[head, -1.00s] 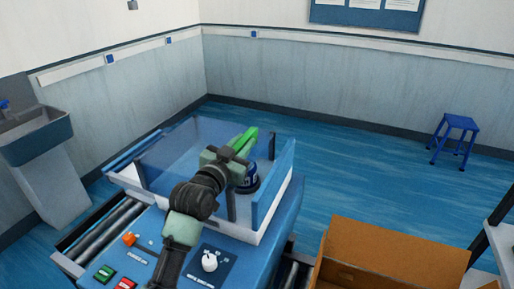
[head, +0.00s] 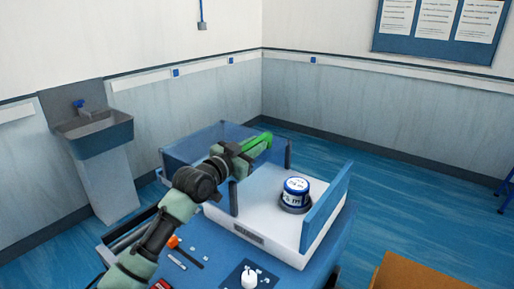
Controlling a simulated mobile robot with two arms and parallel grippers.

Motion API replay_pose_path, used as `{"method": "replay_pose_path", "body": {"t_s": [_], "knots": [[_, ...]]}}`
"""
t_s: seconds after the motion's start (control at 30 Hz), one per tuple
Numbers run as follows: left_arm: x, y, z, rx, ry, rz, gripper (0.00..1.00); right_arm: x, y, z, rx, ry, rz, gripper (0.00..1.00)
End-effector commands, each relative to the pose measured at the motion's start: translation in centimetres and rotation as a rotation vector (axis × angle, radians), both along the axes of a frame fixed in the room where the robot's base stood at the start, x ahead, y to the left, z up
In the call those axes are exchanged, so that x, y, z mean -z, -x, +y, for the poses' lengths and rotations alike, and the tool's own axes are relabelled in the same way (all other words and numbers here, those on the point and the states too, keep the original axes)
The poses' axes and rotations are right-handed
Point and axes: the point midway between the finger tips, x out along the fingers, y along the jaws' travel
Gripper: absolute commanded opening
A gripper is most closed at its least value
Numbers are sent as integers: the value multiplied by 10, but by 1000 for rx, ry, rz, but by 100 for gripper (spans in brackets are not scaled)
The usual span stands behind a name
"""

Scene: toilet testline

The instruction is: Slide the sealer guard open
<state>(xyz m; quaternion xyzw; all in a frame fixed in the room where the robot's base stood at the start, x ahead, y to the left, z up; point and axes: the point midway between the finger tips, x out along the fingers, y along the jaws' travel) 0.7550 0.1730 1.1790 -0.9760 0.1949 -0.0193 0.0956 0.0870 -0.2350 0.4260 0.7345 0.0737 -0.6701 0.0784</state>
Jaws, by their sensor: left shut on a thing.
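The sealer (head: 262,214) is a white-topped machine on a blue body in the middle of the head view. Its see-through blue guard (head: 192,148) stands over the left part of the white top. The right part, with a round white and blue unit (head: 295,192), is uncovered. My left gripper (head: 246,151) is shut on the green handle (head: 259,143) at the guard's far right side. The fingertips are partly hidden behind the gripper body. My right gripper is out of view.
A blue upright panel (head: 325,208) stands at the sealer's right edge. In front are a white knob (head: 249,279) and an orange switch (head: 173,242). A grey sink (head: 95,133) is at the left wall. A cardboard box (head: 408,274) is at the lower right. Floor behind is clear.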

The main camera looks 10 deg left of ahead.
Motion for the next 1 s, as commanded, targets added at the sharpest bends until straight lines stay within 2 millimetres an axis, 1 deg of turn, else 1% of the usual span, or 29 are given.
{"method": "replay_pose_path", "body": {"t_s": [0.07,0.1,0.13,0.17,0.47,0.57,0.67,0.9,1.0], "knots": [[-1,0,0,0,-3,-3,0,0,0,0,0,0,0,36],[-1,0,0,0,-3,-3,30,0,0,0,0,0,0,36],[-1,0,0,0,-3,-3,39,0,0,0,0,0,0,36],[-1,0,-1,0,-2,-3,41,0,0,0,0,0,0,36],[0,1,0,1,-1,0,41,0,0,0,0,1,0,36],[1,6,2,1,-2,-1,41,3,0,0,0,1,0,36],[2,19,8,0,-2,-2,41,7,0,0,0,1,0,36],[3,56,23,0,-4,-2,41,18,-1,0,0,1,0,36],[2,66,27,0,-4,-2,41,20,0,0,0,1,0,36]]}}
